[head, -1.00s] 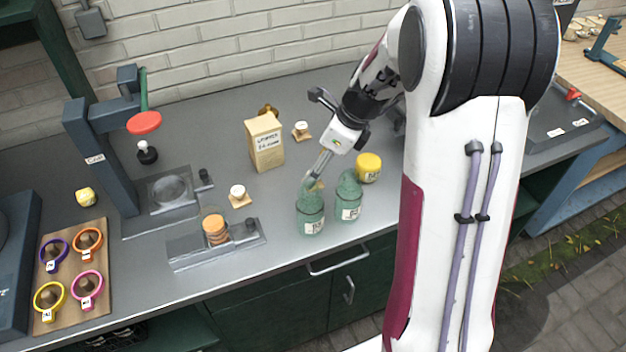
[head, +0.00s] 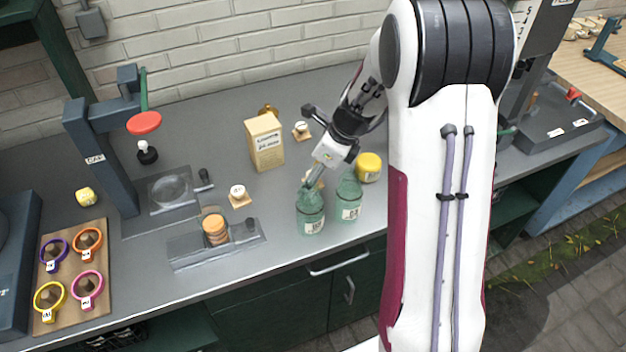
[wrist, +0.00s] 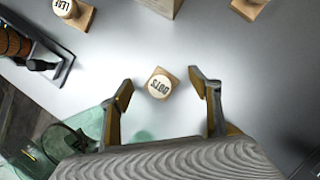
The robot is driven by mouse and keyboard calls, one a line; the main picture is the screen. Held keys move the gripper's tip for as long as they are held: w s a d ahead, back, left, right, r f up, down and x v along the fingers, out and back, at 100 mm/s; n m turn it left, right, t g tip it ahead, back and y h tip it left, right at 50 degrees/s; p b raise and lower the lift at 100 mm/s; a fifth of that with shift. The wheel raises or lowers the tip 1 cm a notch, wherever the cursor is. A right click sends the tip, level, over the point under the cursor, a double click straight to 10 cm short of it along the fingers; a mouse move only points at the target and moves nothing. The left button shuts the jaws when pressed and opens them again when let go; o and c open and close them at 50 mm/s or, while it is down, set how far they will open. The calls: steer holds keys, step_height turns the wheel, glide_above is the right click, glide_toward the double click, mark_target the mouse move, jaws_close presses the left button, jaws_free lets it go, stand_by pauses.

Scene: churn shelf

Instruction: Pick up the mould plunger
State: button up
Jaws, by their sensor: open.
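A small wooden piece with a round cream top marked DOTS (wrist: 159,84), which looks like a mould plunger, stands on the grey counter in the wrist view. My gripper (wrist: 164,92) is open, with one finger to each side of it in the picture. The fingers do not visibly touch it, and the height gap is hard to judge. In the head view my gripper (head: 314,178) points down behind the green glass bottles, which mostly hide this piece. Similar pieces are one marked LEAF (wrist: 67,8) and another (head: 301,131) at the back.
Two green glass bottles (head: 311,212) (head: 349,197) stand close in front of my gripper. A yellow-lidded jar (head: 368,167) is to its right. A paper carton (head: 265,143) stands behind left.

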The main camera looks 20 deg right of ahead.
stand_by(0.4)
steer(key=c, duration=1.1)
steer(key=shift+r, duration=0.1)
steer(key=shift+r, duration=4.95)
